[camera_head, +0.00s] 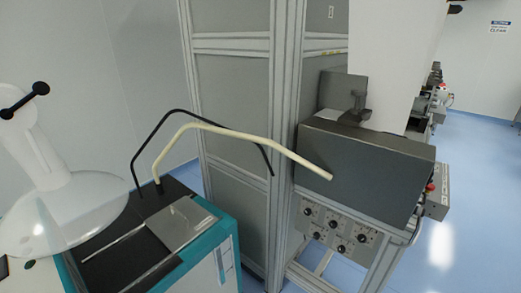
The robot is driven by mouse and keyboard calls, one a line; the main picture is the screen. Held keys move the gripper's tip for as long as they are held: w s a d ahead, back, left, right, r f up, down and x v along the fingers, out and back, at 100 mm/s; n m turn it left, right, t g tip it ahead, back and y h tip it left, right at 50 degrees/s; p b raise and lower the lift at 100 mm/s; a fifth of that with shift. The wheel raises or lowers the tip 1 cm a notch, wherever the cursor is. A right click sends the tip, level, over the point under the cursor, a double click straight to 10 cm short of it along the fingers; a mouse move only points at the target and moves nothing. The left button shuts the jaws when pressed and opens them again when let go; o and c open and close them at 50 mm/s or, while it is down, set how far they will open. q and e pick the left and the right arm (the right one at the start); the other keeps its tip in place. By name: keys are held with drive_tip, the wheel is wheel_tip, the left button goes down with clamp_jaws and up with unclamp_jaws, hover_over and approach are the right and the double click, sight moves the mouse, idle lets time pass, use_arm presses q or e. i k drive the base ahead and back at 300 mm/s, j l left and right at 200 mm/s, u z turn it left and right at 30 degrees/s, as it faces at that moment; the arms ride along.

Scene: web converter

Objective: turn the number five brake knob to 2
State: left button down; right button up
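Several small black brake knobs sit on a grey control panel (325,214) below the dark machine housing, right of the picture's middle. The upper row has a left knob (307,211), a middle knob (332,224) and a right knob (361,238). The lower row has a left knob (316,236) and a right knob (340,248). Numbers and scale marks are too small to read, so I cannot tell which is number five or where it points. Neither of my grippers is in view.
The dark housing (360,165) stands on an aluminium frame beside a tall grey panelled enclosure (232,100). A teal and black cabinet (215,262) with bent beige and black rods (235,131) is at the front left, next to a white round-based piece (85,205). Blue floor (465,210) is clear at right.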

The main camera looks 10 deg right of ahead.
sight(341, 249)
drive_tip(key=z, duration=1.15)
drive_tip(key=k+l, duration=0.05)
drive_tip(key=l, duration=0.05)
